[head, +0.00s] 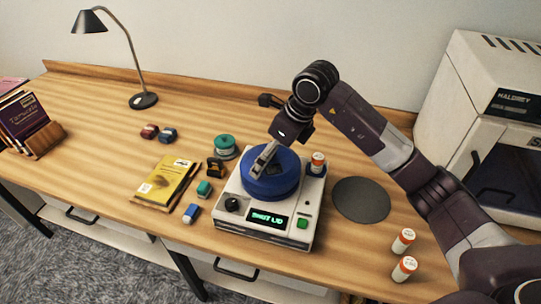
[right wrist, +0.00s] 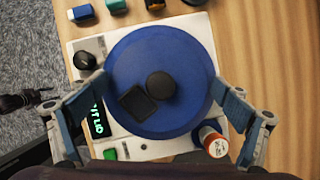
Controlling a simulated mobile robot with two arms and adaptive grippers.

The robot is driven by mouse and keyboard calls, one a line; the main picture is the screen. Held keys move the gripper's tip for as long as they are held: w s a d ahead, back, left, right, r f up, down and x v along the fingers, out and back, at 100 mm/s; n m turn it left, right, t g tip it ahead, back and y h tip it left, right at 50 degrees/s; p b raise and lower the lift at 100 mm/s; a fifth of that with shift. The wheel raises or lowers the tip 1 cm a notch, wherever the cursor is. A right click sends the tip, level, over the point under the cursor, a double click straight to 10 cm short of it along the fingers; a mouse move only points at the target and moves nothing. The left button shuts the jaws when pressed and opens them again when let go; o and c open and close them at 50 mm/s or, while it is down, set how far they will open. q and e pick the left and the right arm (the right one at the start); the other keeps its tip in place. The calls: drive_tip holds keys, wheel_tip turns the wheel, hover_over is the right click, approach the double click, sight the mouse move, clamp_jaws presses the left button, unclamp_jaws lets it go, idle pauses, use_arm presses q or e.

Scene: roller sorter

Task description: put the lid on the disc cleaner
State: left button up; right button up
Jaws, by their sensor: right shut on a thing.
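The disc cleaner (head: 226,222) is a white box on the desk with a black knob, a green button and a lit display reading "SHUT LID". The round blue lid (head: 285,181) is over its top; I cannot tell if it is fully seated. My right gripper (head: 266,160) reaches down from above and is shut on the lid. In the right wrist view the fingers of the gripper (right wrist: 166,98) press on opposite sides of the lid (right wrist: 150,55). A black knob and a dark square show on the lid's top. My left gripper is not in view.
An orange-capped bottle (head: 317,163) stands at the cleaner's back right corner. A dark round mat (head: 361,200) and two more bottles (head: 403,241) are to the right. A yellow book (head: 167,181), small blocks and a green tin (head: 224,146) are left.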

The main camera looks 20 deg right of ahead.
drive_tip(key=shift+f+b, duration=0.2)
drive_tip(key=shift+b, duration=0.3)
idle(0.8)
drive_tip(key=o, duration=0.9)
drive_tip(key=shift+r+p, duration=2)
drive_tip(key=shift+r, duration=1.55)
drive_tip(key=shift+c, duration=0.2)
clamp_jaws()
